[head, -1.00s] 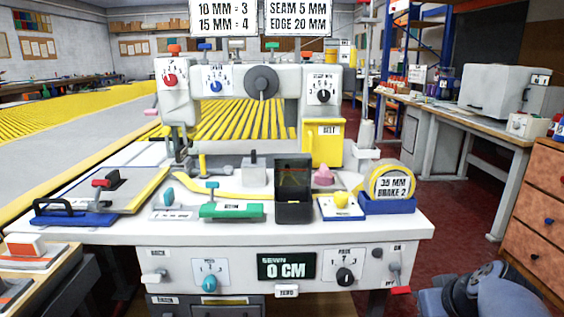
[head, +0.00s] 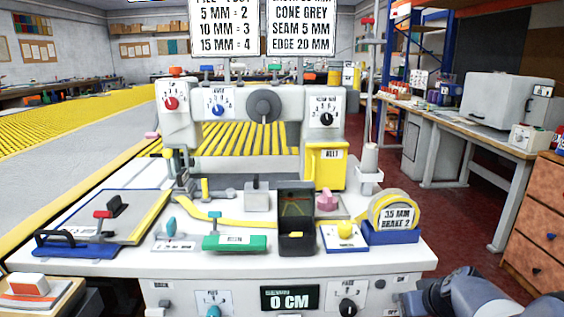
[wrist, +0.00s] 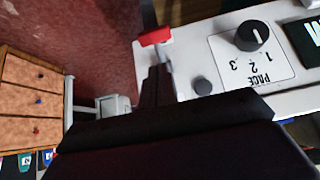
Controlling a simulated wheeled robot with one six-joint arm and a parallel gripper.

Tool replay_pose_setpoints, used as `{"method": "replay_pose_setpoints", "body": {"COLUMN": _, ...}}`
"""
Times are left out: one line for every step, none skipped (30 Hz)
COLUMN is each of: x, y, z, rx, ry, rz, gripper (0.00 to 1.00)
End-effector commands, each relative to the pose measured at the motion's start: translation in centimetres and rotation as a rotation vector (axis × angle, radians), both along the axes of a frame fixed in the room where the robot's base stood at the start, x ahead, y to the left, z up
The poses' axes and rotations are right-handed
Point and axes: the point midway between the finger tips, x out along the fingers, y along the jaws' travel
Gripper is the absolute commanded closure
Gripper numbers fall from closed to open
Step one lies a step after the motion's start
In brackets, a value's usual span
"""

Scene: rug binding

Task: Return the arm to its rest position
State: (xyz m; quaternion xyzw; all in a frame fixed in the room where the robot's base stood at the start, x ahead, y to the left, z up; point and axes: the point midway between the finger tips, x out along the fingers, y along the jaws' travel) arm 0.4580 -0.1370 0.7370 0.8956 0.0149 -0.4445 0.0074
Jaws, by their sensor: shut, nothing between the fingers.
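My gripper (wrist: 155,85) shows in the wrist view as dark fingers, closed together with nothing between them. It is at the right end of the sewing bench's front panel, close to a red-tipped switch (wrist: 155,37) and a small grey knob (wrist: 203,86). Whether it touches them I cannot tell. My blue-grey arm (head: 480,293) shows at the lower right of the head view, beside the bench's front right corner. The fingers are not clear there.
The white bench (head: 110,262) holds a binding machine (head: 240,130), a dark open box (head: 297,240), a green-based clamp (head: 235,243) and a tape roll in a blue holder (head: 392,236). The pace dial (wrist: 252,35) is near my gripper. Wooden drawers (head: 540,225) stand right; red floor lies between.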

Motion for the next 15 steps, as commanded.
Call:
{"method": "replay_pose_setpoints", "body": {"x": 0.06, "y": 0.05, "z": 0.64, "rx": 0.0, "ry": 0.015, "rz": 0.003, "gripper": 1.0}}
{"method": "replay_pose_setpoints", "body": {"x": 0.09, "y": 0.06, "z": 0.71, "rx": 0.0, "ry": 0.026, "rz": 0.003, "gripper": 1.0}}
{"method": "replay_pose_setpoints", "body": {"x": 0.12, "y": 0.08, "z": 0.78, "rx": -0.001, "ry": 0.039, "rz": 0.003, "gripper": 1.0}}
{"method": "replay_pose_setpoints", "body": {"x": 0.13, "y": 0.08, "z": 0.83, "rx": -0.001, "ry": 0.049, "rz": 0.003, "gripper": 1.0}}
{"method": "replay_pose_setpoints", "body": {"x": 0.16, "y": 0.09, "z": 0.91, "rx": -0.002, "ry": 0.058, "rz": 0.003, "gripper": 1.0}}
{"method": "replay_pose_setpoints", "body": {"x": 0.19, "y": 0.08, "z": 1.0, "rx": -0.003, "ry": 0.07, "rz": 0.004, "gripper": 1.0}}
{"method": "replay_pose_setpoints", "body": {"x": 0.21, "y": 0.08, "z": 1.06, "rx": -0.002, "ry": 0.078, "rz": 0.002, "gripper": 1.0}}
{"method": "replay_pose_setpoints", "body": {"x": 0.24, "y": 0.07, "z": 1.1, "rx": -0.001, "ry": 0.087, "rz": 0.003, "gripper": 1.0}}
{"method": "replay_pose_setpoints", "body": {"x": 0.26, "y": 0.06, "z": 1.18, "rx": -0.003, "ry": 0.099, "rz": 0.003, "gripper": 1.0}}
{"method": "replay_pose_setpoints", "body": {"x": 0.28, "y": 0.07, "z": 1.25, "rx": -0.003, "ry": 0.108, "rz": 0.002, "gripper": 1.0}}
{"method": "replay_pose_setpoints", "body": {"x": 0.31, "y": 0.07, "z": 1.29, "rx": -0.003, "ry": 0.116, "rz": 0.003, "gripper": 1.0}}
{"method": "replay_pose_setpoints", "body": {"x": 0.34, "y": 0.07, "z": 1.32, "rx": -0.004, "ry": 0.128, "rz": 0.003, "gripper": 1.0}}
{"method": "replay_pose_setpoints", "body": {"x": 0.37, "y": 0.08, "z": 1.38, "rx": -0.003, "ry": 0.136, "rz": 0.003, "gripper": 1.0}}
{"method": "replay_pose_setpoints", "body": {"x": 0.39, "y": 0.09, "z": 1.44, "rx": -0.004, "ry": 0.144, "rz": 0.003, "gripper": 1.0}}
{"method": "replay_pose_setpoints", "body": {"x": 0.43, "y": 0.09, "z": 1.52, "rx": -0.005, "ry": 0.155, "rz": 0.003, "gripper": 1.0}}
